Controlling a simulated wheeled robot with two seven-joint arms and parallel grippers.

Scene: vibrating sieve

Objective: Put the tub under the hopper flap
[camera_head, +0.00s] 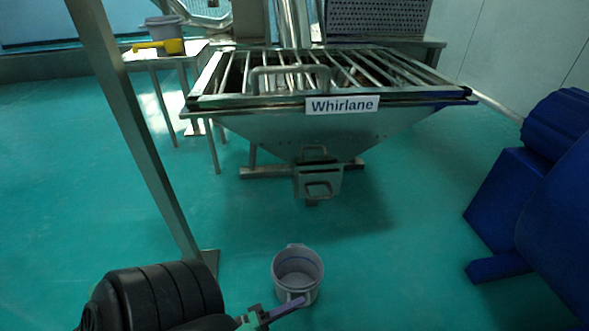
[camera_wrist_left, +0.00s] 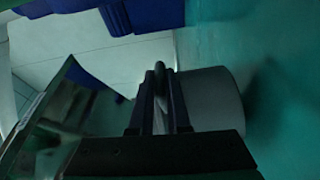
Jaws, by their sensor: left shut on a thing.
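The grey tub (camera_head: 298,268) is in front of the hopper, near the bottom middle of the head view. My left gripper (camera_head: 288,306) is shut on its near side, at what looks like the handle. In the left wrist view the fingers (camera_wrist_left: 160,100) close on a thin upright part beside the tub's grey wall (camera_wrist_left: 212,98). I cannot tell whether the tub touches the floor. The metal hopper (camera_head: 285,126) carries a "Whirlane" label, and its flap (camera_head: 318,183) with a handle hangs at its lower front, beyond the tub. My right gripper is not in view.
A slanting metal post (camera_head: 135,120) stands left of the tub. A small table (camera_head: 165,58) at the back left holds a grey container (camera_head: 165,28) and a yellow object (camera_head: 160,46). Blue machinery (camera_head: 540,190) stands at right. The green floor between tub and flap is clear.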

